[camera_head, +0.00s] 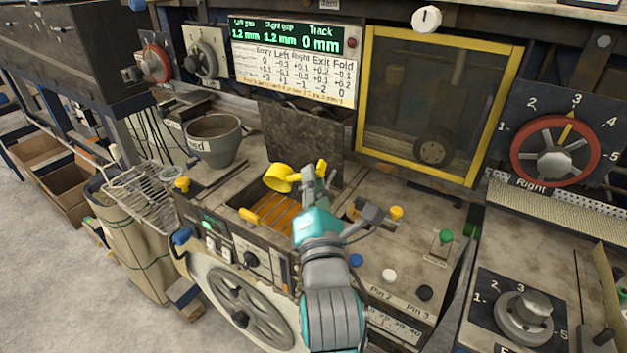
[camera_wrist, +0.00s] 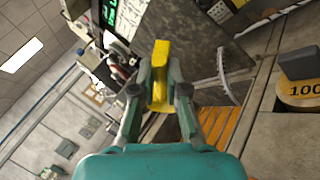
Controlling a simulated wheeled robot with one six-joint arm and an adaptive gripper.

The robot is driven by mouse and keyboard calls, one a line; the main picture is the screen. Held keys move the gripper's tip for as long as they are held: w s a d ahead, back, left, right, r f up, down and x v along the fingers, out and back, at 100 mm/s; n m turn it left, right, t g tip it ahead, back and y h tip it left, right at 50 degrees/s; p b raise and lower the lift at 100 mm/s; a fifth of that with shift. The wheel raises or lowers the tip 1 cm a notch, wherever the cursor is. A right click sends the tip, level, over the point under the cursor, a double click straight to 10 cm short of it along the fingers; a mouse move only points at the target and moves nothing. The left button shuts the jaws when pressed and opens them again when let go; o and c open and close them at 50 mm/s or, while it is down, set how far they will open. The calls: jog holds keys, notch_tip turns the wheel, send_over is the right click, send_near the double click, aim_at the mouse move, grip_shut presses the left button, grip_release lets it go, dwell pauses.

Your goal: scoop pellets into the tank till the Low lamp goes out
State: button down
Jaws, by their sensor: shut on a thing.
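My gripper (camera_head: 318,182) is shut on the yellow handle of a scoop (camera_head: 282,177). The handle also shows between the fingertips in the wrist view (camera_wrist: 160,72). In the head view the scoop's round cup hangs left of the fingers, above the orange slatted opening (camera_head: 272,212) in the machine's bench. I cannot tell what the cup holds. A grey-green bowl (camera_head: 213,140) stands left of the scoop, with a partly hidden label ending in "ed". No loose pellets can be made out. I cannot tell which lamp is the Low lamp.
A small green light (camera_head: 207,224) shows on the front panel. A dark upright plate (camera_head: 300,135) and a yellow-framed window (camera_head: 430,105) stand behind the opening. Coloured knobs, such as a yellow one (camera_head: 396,213), stand up from the bench to the right. A wire rack (camera_head: 145,195) sits at the left.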

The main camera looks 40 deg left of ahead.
jog(key=shift+r, duration=0.1)
dwell(0.8)
dwell(0.7)
